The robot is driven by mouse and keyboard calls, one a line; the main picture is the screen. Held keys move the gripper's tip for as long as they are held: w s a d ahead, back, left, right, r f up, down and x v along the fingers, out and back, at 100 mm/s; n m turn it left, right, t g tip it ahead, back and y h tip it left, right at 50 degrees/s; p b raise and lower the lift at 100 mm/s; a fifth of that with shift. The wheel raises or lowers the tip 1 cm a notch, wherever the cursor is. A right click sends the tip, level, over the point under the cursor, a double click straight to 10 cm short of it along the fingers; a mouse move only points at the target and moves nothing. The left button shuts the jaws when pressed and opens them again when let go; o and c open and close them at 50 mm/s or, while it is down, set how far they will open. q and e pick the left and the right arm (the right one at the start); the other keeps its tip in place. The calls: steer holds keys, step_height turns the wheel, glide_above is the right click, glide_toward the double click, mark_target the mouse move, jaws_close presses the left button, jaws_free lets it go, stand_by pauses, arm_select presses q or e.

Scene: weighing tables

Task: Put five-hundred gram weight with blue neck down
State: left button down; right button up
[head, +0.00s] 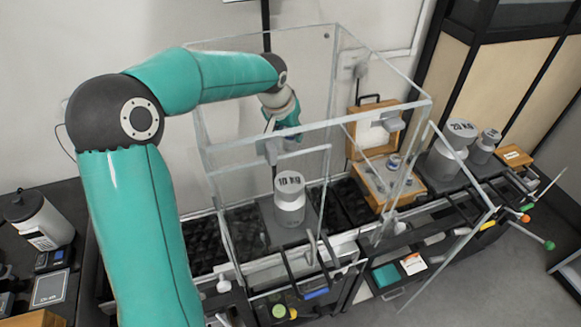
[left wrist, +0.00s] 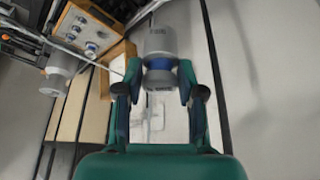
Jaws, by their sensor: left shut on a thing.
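The weight with the blue neck (left wrist: 158,62) is between the fingers of my left gripper (left wrist: 160,80) in the left wrist view. It has a grey metal body and knob, with a blue band between them. The gripper is shut on it at the neck. In the head view my left arm reaches behind the clear panels of a glass enclosure (head: 333,40), and the teal gripper (head: 288,120) is high at the back. I cannot make out the held weight there. My right gripper is not in view.
A large 10 KG weight (head: 289,205) stands in the enclosure. An open wooden box (head: 382,185) with small weights stands to its right. A 20 KG weight (head: 447,160) and a smaller one (head: 484,148) stand further right. Clear panels surround the left arm's end.

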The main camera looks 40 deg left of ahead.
arm_select(q)
step_height(320, 180, down, 9)
steer(key=shift+f+p, duration=0.1)
steer(key=shift+p, duration=0.3)
step_height(320, 180, down, 4)
steer(key=shift+a+r+p, duration=0.1)
steer(key=shift+r+p, duration=0.15)
steer(key=shift+p, duration=0.1)
steer(key=c, duration=1.2)
jaws_free()
steer(key=shift+f, duration=0.15)
steer(key=o, duration=0.5)
steer(key=shift+r, duration=0.2)
steer(key=b+v, duration=0.2)
steer(key=v, duration=1)
steer(key=shift+b, duration=0.3)
